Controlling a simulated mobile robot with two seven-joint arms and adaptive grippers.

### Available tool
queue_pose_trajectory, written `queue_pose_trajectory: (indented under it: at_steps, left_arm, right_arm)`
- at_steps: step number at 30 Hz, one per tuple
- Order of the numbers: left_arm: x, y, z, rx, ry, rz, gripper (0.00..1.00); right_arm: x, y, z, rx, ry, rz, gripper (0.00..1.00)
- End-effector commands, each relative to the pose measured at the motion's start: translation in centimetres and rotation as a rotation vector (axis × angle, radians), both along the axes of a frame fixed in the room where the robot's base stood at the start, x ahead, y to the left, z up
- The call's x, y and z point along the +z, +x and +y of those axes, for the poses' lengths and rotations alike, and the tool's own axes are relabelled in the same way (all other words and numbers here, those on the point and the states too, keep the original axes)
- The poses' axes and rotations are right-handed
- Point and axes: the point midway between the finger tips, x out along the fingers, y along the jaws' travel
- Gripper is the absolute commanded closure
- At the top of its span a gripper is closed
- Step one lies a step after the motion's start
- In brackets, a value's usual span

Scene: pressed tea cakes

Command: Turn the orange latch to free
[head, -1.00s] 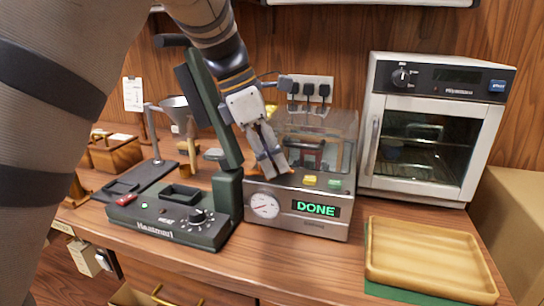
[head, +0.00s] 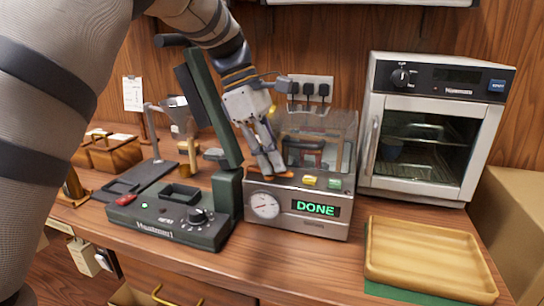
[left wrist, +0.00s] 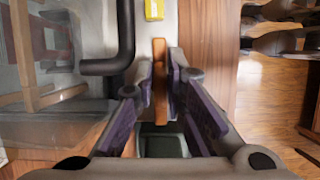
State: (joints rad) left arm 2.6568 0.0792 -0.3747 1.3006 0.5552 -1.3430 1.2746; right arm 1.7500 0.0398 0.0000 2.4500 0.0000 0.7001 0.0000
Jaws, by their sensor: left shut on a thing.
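The orange latch (left wrist: 160,65) is a narrow upright bar between the two fingers in the left wrist view. My left gripper (head: 268,166) is shut on it, above the top left of the steel press machine (head: 285,228). In the head view, the fingers hide most of the latch. The machine has a clear cover (head: 342,130), a round gauge (head: 264,205), yellow and green buttons, and a display (head: 316,208) reading DONE. My right gripper is not in view.
A dark green heat sealer (head: 160,228) with a raised arm stands left of the machine. A white oven (head: 375,150) stands at the right. A wooden tray (head: 430,260) lies at front right. A black bent handle (left wrist: 126,45) is beside the latch.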

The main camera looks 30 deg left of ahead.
Motion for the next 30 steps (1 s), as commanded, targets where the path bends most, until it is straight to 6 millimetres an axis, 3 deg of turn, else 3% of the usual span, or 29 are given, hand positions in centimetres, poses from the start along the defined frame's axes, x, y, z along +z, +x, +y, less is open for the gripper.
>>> queue_pose_trajectory:
  at_steps: [3, 4, 6, 17, 27, 30]
  left_arm:
    - [0.0, 0.0, 0.0, 0.000, 0.002, 0.000, 1.00]
    - [0.0, 0.0, 0.0, 0.000, 0.002, 0.000, 0.86]
    - [0.0, 0.0, 0.0, 0.001, 0.002, 0.000, 0.70]
    - [0.6, 0.0, 0.2, 0.002, 0.001, -0.002, 0.70]
    - [8.5, -0.7, 3.5, 0.003, 0.002, -0.005, 0.70]
    - [10.1, -0.8, 4.1, 0.002, 0.002, -0.003, 0.70]
  right_arm:
    - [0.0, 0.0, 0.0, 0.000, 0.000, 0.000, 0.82]
    - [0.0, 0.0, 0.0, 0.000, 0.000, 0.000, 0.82]
    - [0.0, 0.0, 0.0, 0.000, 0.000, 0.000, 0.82]
    - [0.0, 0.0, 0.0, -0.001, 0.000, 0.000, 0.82]
    - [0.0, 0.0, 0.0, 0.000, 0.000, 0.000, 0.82]
    - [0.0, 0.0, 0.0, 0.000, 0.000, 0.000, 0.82]
